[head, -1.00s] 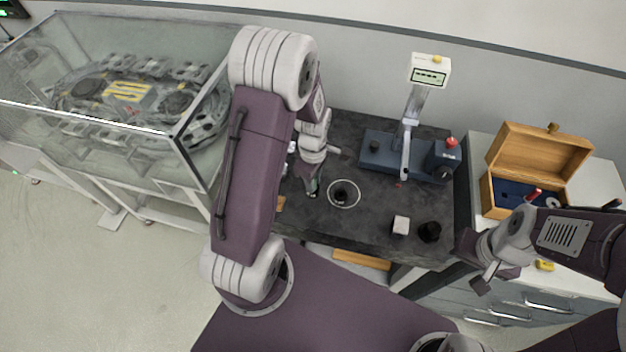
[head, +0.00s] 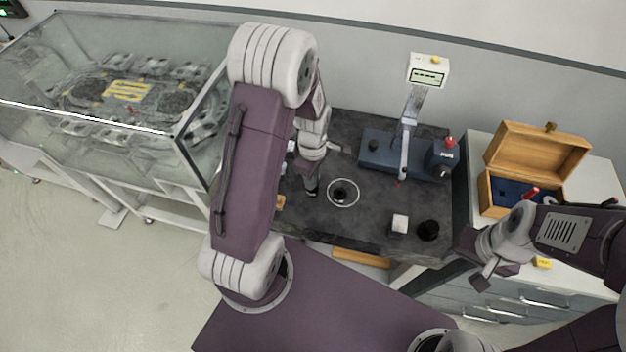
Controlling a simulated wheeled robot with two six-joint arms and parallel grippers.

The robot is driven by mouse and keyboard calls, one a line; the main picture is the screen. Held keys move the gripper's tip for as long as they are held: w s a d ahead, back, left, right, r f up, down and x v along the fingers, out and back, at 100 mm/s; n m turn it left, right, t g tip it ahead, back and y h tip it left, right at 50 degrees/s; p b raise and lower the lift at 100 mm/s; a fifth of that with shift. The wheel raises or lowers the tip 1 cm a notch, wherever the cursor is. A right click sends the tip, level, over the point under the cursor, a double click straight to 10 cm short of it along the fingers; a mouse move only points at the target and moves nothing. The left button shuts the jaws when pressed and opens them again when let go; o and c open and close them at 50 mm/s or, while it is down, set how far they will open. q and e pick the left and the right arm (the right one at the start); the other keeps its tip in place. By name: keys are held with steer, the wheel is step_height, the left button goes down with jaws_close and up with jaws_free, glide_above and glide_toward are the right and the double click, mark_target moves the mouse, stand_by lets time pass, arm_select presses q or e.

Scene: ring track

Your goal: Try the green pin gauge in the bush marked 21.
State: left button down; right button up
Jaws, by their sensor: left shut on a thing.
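My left gripper (head: 311,188) points down over the dark bench mat, just left of a white ring. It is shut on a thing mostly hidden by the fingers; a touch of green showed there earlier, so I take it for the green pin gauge. A small black bush (head: 341,194) stands inside the white ring, apart from the gripper. Another black round piece (head: 428,230) stands at the front right of the mat beside a white block (head: 400,223). No number 21 is readable on either. My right gripper (head: 486,271) hangs at the right, and its jaw opening is unclear.
A blue-grey gauge stand (head: 383,155) with a display (head: 428,74) stands at the back of the mat. An open wooden box (head: 497,194) sits on the right cabinet. A glass case (head: 90,120) with a ring track stands left. The mat's middle front is clear.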

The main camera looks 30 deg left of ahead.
arm_select(q)
steer(key=shift+r+p, duration=1.15)
steer(key=shift+r, duration=0.15)
step_height(320, 180, up, 4)
steer(key=p, duration=0.4)
steer(key=shift+r, duration=0.1)
